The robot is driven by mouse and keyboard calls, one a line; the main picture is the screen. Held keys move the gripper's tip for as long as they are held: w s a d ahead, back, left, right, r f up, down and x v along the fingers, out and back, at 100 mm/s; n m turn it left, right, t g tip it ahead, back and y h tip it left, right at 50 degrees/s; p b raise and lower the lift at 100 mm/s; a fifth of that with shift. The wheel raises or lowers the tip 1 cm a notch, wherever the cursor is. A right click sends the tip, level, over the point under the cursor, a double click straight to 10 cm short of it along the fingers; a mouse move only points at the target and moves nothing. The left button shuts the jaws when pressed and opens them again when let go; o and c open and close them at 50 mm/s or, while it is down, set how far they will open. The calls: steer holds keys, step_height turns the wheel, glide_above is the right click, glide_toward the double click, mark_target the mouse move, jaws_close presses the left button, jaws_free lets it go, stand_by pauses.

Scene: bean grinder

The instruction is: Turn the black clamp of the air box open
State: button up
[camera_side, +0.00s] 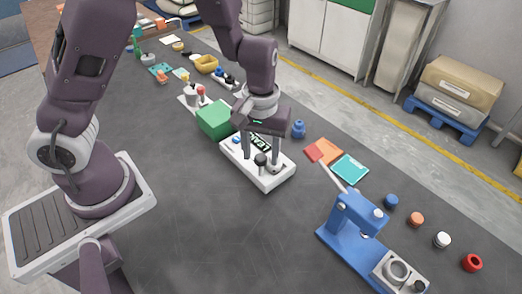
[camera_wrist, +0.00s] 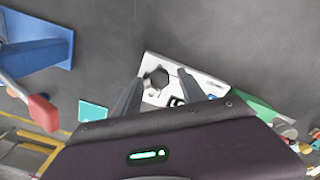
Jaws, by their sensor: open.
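The air box is a white box (camera_side: 268,182) on the dark table, with a dark label on top. It also shows in the wrist view (camera_wrist: 210,84). Its black clamp (camera_side: 260,159) is a dark knob-like piece near the front end of the top; in the wrist view the clamp (camera_wrist: 157,77) looks black and many-sided. My gripper (camera_side: 262,155) is above the box, pointing down. In the wrist view my gripper (camera_wrist: 160,80) has its two fingers apart, with the clamp showing between their tips. I cannot tell whether either finger touches the clamp.
A green block (camera_side: 214,120) stands close behind the white box. A blue lever device (camera_side: 350,225) stands to the front right. A red-orange piece (camera_side: 323,152) and a teal tile (camera_side: 350,168) lie between. The table left of the box is clear.

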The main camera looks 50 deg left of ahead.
mark_target(261, 156)
step_height(261, 156, up, 6)
steer(key=shift+r, duration=0.7)
steer(key=s+a+r+m+t, duration=0.2)
steer(key=s+r+m, duration=0.1)
steer(key=s+r, duration=0.4)
steer(key=s+a+r+m+t, duration=0.2)
steer(key=s+r+m+t, duration=0.1)
steer(key=s+r, duration=0.4)
steer(key=s+m, duration=0.1)
steer(key=s, duration=0.2)
steer(key=shift+a+r+t, duration=0.15)
steer(key=shift+r+t, duration=0.15)
